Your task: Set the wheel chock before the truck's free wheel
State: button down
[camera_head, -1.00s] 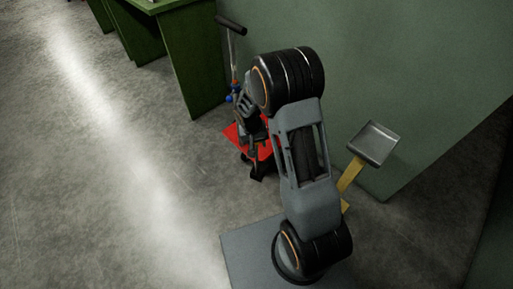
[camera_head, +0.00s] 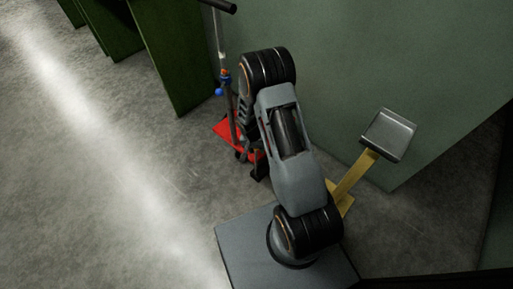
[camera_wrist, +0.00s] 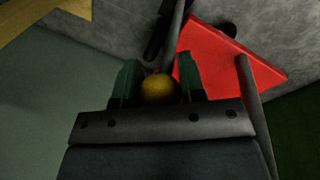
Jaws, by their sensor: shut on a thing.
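The truck is a low red platform (camera_head: 222,128) with an upright post and dark handle (camera_head: 218,5), standing by the green wall. In the wrist view its red deck (camera_wrist: 225,65) lies just beyond my gripper. My gripper (camera_wrist: 158,88) is shut on a yellow rounded thing (camera_wrist: 158,87), probably a knob of the wheel chock. The rest of the chock is not clear. Dark shapes beside the deck may be wheels, but I cannot tell which is free. In the head view my arm hides much of the truck, and the gripper's grip cannot be made out.
A yellow post stand (camera_head: 352,178) with a grey tray top (camera_head: 389,134) is right of my arm. A green wall (camera_head: 340,60) stands close behind the truck, and green bench panels (camera_head: 172,60) are at upper left. The concrete floor (camera_head: 110,190) at left is clear.

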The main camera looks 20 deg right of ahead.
dwell(0.3)
notch_tip(320, 180, down, 12)
jog(key=b, duration=1.1)
jog(key=w+d, duration=0.3)
jog(key=d, duration=0.4)
jog(key=shift+w+r+b, duration=0.15)
jog(key=shift+r+b, duration=0.1)
jog(key=shift+b, duration=0.05)
jog(key=shift+d, duration=0.1)
dwell(0.4)
jog(key=c, duration=0.6)
grip_release()
